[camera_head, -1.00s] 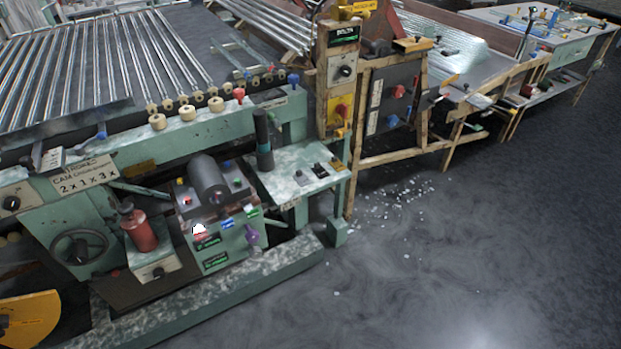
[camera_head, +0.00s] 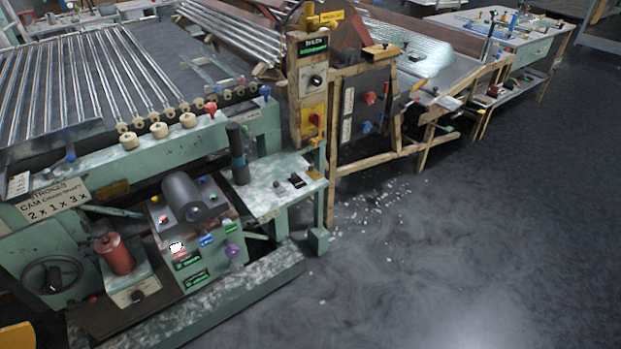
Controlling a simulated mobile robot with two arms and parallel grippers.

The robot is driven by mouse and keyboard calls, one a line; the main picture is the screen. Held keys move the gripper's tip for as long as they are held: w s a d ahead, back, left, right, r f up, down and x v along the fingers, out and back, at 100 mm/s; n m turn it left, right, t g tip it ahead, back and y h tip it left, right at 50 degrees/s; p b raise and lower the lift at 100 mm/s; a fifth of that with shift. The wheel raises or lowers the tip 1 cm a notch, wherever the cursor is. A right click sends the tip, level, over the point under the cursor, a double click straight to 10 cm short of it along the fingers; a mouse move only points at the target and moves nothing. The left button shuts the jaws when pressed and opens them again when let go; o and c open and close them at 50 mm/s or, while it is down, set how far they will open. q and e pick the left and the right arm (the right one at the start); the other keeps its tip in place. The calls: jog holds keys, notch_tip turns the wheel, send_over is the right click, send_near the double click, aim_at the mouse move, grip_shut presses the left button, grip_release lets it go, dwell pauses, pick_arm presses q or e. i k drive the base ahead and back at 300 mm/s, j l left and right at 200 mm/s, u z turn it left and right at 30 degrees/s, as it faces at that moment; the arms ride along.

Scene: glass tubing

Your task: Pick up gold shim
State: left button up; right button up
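A small gold-coloured piece (camera_head: 315,172) lies at the right edge of the mottled pale green ledge (camera_head: 262,200) on the near machine. It is too small for me to tell whether it is the gold shim. Small dark pieces (camera_head: 297,181) lie just left of it, and a dark upright cylinder (camera_head: 238,155) stands at the ledge's left end. Neither of my grippers is in view.
The near green machine (camera_head: 150,305) fills the left, with glass tubes (camera_head: 85,85) on top. A wooden-framed bench (camera_head: 375,160) and a far table (camera_head: 520,45) stand beyond. White shards (camera_head: 375,208) litter the dark floor (camera_head: 480,240), which is otherwise open at right.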

aim_at(313, 173)
jog(key=i+l+u, duration=0.1)
jog(key=i+l, duration=0.15)
jog(key=i+l+u, duration=0.1)
jog(key=i+l, duration=0.15)
jog(key=l, duration=0.25)
jog(key=i+l+u, duration=0.1)
jog(key=l, duration=0.3)
jog(key=i, duration=0.1)
